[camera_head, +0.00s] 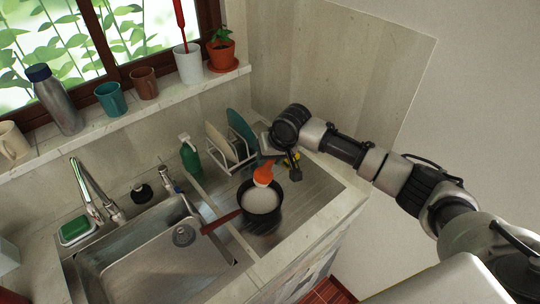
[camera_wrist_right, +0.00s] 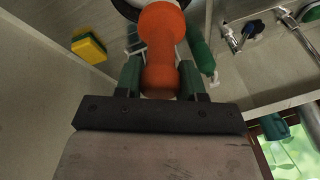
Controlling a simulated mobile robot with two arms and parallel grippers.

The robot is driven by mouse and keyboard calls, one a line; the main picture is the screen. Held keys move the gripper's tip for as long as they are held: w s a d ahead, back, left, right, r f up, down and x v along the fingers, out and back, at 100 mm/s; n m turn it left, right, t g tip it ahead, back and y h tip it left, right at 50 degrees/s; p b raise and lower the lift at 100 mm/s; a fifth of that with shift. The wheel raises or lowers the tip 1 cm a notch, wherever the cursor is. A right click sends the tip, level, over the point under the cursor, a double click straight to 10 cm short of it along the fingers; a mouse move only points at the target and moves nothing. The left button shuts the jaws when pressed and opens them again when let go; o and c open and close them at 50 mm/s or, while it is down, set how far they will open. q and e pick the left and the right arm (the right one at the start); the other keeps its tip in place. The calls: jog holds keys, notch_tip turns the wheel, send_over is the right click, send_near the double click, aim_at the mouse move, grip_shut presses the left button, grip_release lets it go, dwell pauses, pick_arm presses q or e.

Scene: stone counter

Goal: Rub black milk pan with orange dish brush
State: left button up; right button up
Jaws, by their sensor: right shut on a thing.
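The black milk pan (camera_head: 250,217) stands on the ribbed steel drainboard, right of the sink bowl, with its dark red handle (camera_head: 220,223) pointing left. Its inside looks pale. The orange dish brush (camera_head: 264,174) is upright over the pan; its lower end is at the pan's opening, and I cannot tell whether it touches the bottom. My right gripper (camera_head: 273,163) is shut on the brush, above the pan's back edge. In the right wrist view the orange handle (camera_wrist_right: 160,45) sits between both fingers (camera_wrist_right: 162,82). My left gripper is not in view.
A dish rack with plates (camera_head: 241,130) and a green bottle (camera_head: 190,157) stand behind the pan. A yellow-green sponge (camera_wrist_right: 88,46) lies near the gripper. The sink bowl (camera_head: 150,262) and tap (camera_head: 95,190) are left. Cups and a potted plant (camera_head: 221,50) line the sill.

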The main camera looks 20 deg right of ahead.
aim_at(272, 175)
jog(key=shift+d+f+b, duration=0.1)
jog(key=shift+f+b, duration=0.2)
jog(key=shift+f, duration=0.25)
notch_tip(272, 175, down, 2)
jog(key=b, duration=0.3)
jog(key=shift+d+f, duration=0.15)
jog(key=shift+f, duration=0.05)
notch_tip(272, 175, down, 4)
jog(key=b, duration=0.2)
jog(key=shift+r+b, duration=0.2)
jog(key=shift+b, duration=0.1)
jog(key=shift+a+f+b, duration=0.25)
jog(key=shift+f+b, duration=0.05)
jog(key=shift+f, duration=0.8)
pick_arm(q)
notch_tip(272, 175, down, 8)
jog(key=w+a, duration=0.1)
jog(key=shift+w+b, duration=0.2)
jog(key=shift+b, duration=0.15)
pick_arm(e)
jog(key=shift+s+x, duration=0.2)
jog(key=shift+x, duration=1)
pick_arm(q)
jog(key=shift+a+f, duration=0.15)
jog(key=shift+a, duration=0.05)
pick_arm(e)
jog(key=shift+f, duration=0.7)
